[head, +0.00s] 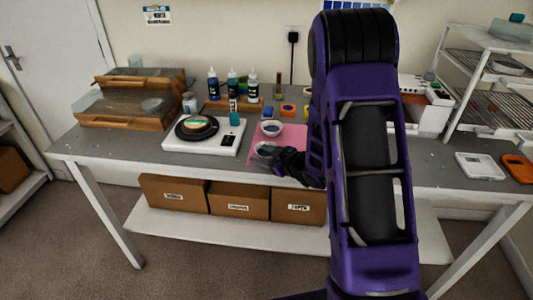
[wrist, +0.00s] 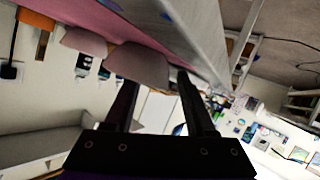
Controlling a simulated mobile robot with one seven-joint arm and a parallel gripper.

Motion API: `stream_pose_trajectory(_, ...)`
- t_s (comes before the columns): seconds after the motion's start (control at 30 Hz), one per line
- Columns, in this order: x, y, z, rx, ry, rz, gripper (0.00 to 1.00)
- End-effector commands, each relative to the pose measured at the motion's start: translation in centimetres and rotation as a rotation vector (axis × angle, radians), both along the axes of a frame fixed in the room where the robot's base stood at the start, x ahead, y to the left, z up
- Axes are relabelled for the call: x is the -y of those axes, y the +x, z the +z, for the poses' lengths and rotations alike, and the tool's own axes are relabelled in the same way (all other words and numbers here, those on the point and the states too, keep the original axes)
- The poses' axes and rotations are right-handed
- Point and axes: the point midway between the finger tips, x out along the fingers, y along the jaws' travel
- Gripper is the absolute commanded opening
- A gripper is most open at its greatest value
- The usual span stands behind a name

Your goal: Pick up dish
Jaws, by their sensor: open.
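Two small pale bowl-shaped dishes stand on a pink mat (head: 290,148) on the workbench. The nearer dish (head: 264,148) is by the mat's front edge, and the other dish (head: 271,128) is just behind it. My gripper (head: 274,156) is low at the nearer dish, coming from the right. In the tilted wrist view the open gripper (wrist: 158,78) has the nearer dish (wrist: 138,64) at its fingertips, with one finger overlapping it. The farther dish (wrist: 84,41) is to its left. Whether the fingers touch the dish, I cannot tell.
A white device with a black disc (head: 197,129) stands left of the mat. Dropper bottles (head: 232,84) and small orange-rimmed items (head: 288,110) are behind. A wire rack (head: 480,80) is at right. A white scale (head: 480,166) lies at right; bare bench is in front.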

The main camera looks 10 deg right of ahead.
Motion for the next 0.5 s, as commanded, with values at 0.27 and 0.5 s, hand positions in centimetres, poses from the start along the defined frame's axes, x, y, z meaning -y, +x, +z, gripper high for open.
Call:
stream_pose_trajectory(0.27,-0.41,0.68,-0.32,0.000,0.000,0.000,0.55)
stream_pose_trajectory(0.5,-0.39,0.66,-0.31,0.000,0.000,0.000,0.21)
